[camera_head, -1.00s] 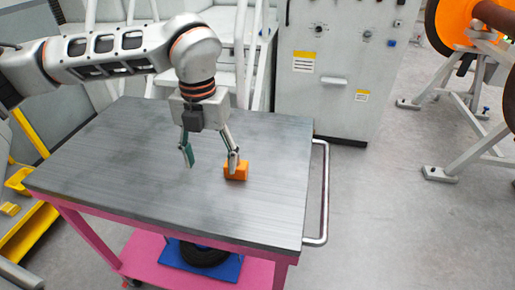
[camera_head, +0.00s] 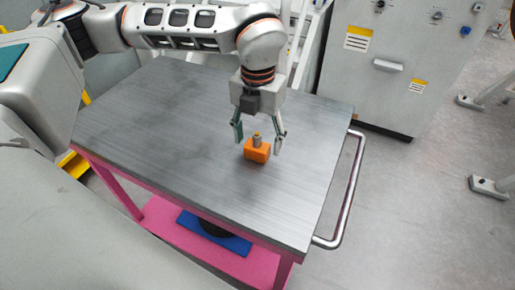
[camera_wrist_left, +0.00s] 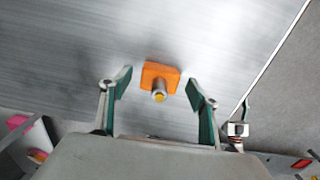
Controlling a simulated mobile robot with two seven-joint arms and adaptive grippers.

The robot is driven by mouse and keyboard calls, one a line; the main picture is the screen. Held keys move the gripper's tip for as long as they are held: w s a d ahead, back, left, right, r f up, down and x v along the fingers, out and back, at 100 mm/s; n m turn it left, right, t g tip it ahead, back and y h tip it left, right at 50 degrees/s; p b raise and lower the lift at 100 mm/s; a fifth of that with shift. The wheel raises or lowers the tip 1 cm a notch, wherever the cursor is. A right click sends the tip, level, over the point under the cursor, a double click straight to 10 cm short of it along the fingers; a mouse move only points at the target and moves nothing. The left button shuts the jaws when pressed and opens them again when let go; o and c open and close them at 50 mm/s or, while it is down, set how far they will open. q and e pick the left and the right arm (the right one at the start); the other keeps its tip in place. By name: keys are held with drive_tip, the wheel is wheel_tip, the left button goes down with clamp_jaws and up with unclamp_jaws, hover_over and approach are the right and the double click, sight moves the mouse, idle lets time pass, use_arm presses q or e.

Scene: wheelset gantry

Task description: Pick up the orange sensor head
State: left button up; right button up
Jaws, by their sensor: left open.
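The orange sensor head (camera_head: 257,152) is a small orange block with a grey and yellow stub on top. It sits on the grey top of the pink cart (camera_head: 180,125). It also shows in the left wrist view (camera_wrist_left: 160,75), between and just ahead of the two fingertips. My left gripper (camera_head: 258,143) points down over it with its fingers apart, one to each side, and holds nothing. The open fingers also show in the left wrist view (camera_wrist_left: 160,102). I cannot see contact between the fingers and the block. My right gripper is not in view.
The cart has a metal handle (camera_head: 348,200) on its right side. A blue item (camera_head: 215,232) lies on the pink lower shelf. A grey cabinet (camera_head: 385,75) stands behind the cart. The rest of the tabletop is clear.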

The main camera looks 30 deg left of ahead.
use_arm(q)
wheel_tip(320, 180, down, 2)
drive_tip(key=shift+f, duration=0.2)
drive_tip(key=c, duration=1.2)
drive_tip(key=shift+r, duration=0.15)
drive_tip(key=shift+c, duration=0.2)
